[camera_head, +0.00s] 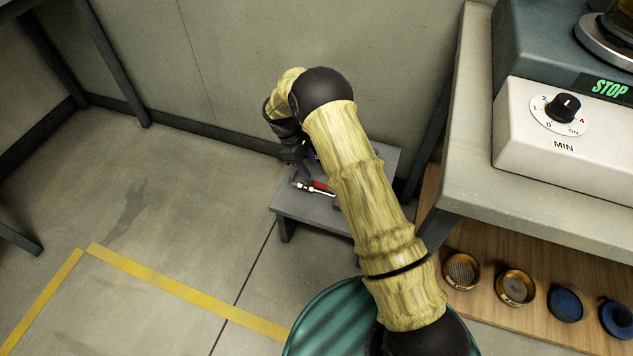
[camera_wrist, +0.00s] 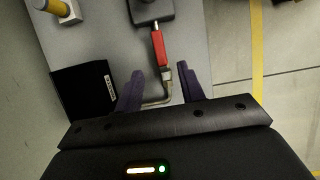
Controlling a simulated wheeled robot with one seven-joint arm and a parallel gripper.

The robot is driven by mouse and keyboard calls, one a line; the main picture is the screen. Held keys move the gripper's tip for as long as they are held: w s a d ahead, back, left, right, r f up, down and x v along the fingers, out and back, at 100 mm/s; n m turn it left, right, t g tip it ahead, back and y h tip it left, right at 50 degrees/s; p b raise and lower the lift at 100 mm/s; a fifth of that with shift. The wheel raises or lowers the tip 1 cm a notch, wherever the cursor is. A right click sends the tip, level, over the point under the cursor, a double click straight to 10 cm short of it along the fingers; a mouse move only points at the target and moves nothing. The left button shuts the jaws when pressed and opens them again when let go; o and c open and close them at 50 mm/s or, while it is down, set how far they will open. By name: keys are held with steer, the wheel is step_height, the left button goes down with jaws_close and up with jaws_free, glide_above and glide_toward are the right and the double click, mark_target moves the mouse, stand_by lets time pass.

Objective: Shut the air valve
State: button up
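A red piece with metal ends (camera_wrist: 159,52), which looks like the air valve's lever, runs from a dark block (camera_wrist: 152,12) at the top of the wrist view toward my gripper. Below it a bent metal pipe (camera_wrist: 158,99) shows between my fingers. The red piece also shows in the head view (camera_head: 321,187), on a low grey stand (camera_head: 310,211) by the wall. My gripper (camera_wrist: 160,70) is open, with the two purple fingers apart on either side of the metal part. I cannot tell whether either finger touches it. My arm hides part of the stand in the head view.
A black box with a label (camera_wrist: 84,92) and a yellow-topped fitting (camera_wrist: 50,8) sit left of the pipe. A workbench (camera_head: 540,215) with a white dial unit (camera_head: 560,135) stands right, above a shelf of sieves (camera_head: 515,287). The floor on the left is open.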

mark_target(320, 184)
steer(key=b+x, duration=0.2)
steer(key=x, duration=0.5)
steer(key=shift+r, duration=0.1)
jaws_close()
